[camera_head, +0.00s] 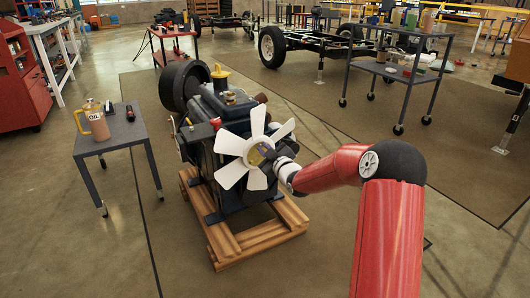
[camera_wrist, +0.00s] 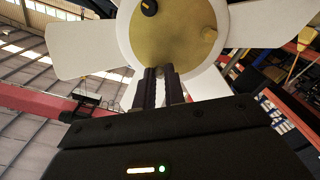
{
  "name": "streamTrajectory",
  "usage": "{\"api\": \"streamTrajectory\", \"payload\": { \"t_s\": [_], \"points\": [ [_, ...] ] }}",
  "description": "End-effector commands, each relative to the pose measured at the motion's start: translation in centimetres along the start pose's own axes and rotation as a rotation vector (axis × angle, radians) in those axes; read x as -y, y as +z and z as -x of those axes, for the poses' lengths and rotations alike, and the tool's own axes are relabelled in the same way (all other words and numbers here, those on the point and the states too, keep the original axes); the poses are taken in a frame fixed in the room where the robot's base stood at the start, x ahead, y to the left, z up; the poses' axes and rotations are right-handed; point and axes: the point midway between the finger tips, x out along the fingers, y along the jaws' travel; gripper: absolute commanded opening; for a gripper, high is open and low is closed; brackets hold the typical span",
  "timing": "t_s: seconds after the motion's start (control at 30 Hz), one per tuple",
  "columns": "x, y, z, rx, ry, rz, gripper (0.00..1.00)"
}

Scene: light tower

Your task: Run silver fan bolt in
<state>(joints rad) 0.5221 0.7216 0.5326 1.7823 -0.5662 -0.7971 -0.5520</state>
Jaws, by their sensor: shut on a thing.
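The white-bladed fan (camera_head: 231,143) is on the front of the dark engine (camera_head: 206,128), with a gold hub (camera_wrist: 180,28) at its middle. My gripper (camera_head: 272,156) is at the hub's lower right in the head view. In the wrist view my gripper (camera_wrist: 166,80) is shut, its dark fingers close to the hub's lower edge. A small piece of the silver fan bolt (camera_wrist: 167,71) shows between the fingertips; the rest is hidden by them. I cannot tell how deep it sits. A dark bolt head (camera_wrist: 149,8) is on the hub, and a small dark spot (camera_wrist: 209,33) is at its right.
The engine stands on a wooden pallet (camera_head: 258,240). A small grey table (camera_head: 122,131) at left holds an amber jug (camera_head: 95,122) and small items. A black cart (camera_head: 405,75) and a vehicle chassis (camera_head: 320,40) stand behind. Floor to the front left is clear.

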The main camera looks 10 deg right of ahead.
Motion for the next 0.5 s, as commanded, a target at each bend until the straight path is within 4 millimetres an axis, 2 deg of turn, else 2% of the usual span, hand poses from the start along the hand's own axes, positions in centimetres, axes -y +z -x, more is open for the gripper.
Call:
{"api": "streamTrajectory", "payload": {
  "t_s": [0.5],
  "points": [
    [0.11,0.16,0.08,0.003,-0.002,-0.486,0.00]
  ]
}}
